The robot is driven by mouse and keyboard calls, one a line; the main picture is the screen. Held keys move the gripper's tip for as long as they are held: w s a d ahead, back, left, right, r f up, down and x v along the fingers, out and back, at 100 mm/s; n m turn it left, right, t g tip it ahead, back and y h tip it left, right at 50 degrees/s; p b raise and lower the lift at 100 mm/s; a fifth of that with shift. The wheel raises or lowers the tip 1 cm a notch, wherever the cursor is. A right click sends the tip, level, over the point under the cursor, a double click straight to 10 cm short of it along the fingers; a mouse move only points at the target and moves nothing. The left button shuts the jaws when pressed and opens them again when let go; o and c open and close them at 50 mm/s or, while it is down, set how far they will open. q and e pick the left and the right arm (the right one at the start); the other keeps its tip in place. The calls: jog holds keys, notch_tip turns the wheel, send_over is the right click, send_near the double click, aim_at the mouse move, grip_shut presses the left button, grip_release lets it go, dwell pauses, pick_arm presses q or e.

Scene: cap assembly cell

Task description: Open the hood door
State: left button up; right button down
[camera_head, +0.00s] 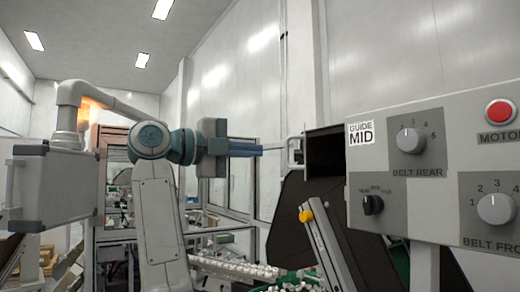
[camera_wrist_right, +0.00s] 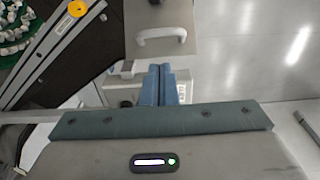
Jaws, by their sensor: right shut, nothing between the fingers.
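The hood door (camera_wrist_right: 180,18) shows in the right wrist view as a grey panel with a pale bar handle (camera_wrist_right: 162,36). In the head view the handle (camera_head: 291,152) stands out at the left of a dark recess (camera_head: 325,152) beside the control panel. My right gripper (camera_head: 262,148) points right toward the handle, its blue fingers together and empty. In the right wrist view its fingertips (camera_wrist_right: 160,68) lie just below the handle, with a small gap and no visible contact. The door's hinge side is hidden. My left gripper is out of view.
A grey control panel (camera_head: 440,216) with knobs and a red button (camera_head: 499,112) fills the right. A sloped rail with a yellow knob (camera_head: 306,215) stands below the handle. A conveyor with small white parts (camera_head: 238,269) runs below. A grey case (camera_head: 50,187) is at left.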

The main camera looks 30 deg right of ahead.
pick_arm(q)
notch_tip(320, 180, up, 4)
jog(key=p, duration=0.3)
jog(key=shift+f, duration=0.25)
pick_arm(e)
jog(key=d, duration=0.8)
jog(key=shift+d, duration=0.3)
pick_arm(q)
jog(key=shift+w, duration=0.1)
